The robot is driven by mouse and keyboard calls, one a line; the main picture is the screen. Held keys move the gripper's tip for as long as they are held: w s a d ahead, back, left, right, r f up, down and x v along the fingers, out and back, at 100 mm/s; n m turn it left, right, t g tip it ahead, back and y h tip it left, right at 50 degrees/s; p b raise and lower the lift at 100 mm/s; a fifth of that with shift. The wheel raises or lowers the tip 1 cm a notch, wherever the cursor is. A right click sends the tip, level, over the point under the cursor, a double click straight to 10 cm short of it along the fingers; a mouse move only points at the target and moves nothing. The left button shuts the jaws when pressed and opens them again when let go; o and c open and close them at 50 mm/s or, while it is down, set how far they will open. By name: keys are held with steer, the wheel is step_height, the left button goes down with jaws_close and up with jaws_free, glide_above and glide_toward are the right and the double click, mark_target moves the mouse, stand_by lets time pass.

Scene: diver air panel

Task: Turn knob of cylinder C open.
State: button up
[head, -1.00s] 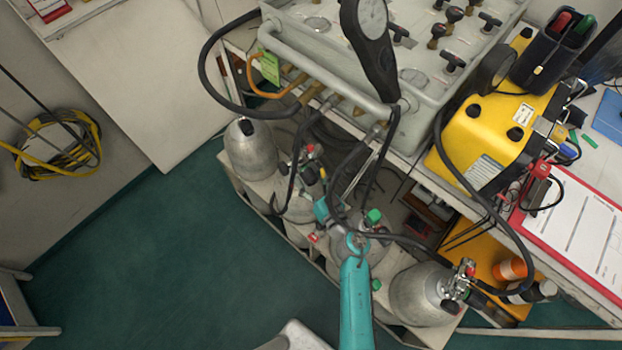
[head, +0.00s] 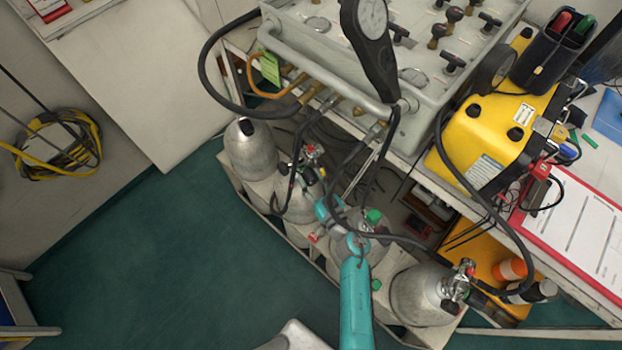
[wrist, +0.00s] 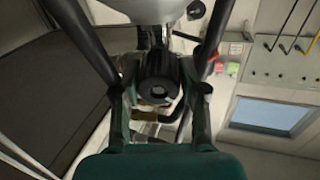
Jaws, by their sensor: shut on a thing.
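Several grey cylinders stand in a row below the panel: one at the far left (head: 250,150), one beside it (head: 296,203), one partly hidden behind my arm (head: 374,252), and one at the right (head: 422,296). I cannot read which is cylinder C. My teal gripper (head: 322,209) is at the valves between the second and third cylinders from the left. In the wrist view, my gripper (wrist: 159,95) has its fingers on either side of a round black knob (wrist: 158,88) and is shut on it. The knob's turn position cannot be told.
Black hoses (head: 212,75) loop from the grey panel (head: 410,110) down among the valves, close to my gripper. A yellow case (head: 490,135) and red clipboard (head: 575,235) lie on the bench at right.

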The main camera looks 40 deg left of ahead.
mark_target(311, 177)
steer(key=shift+n, duration=2)
steer(key=o, duration=1.2)
steer(key=shift+c, duration=0.2)
step_height(311, 177, up, 10)
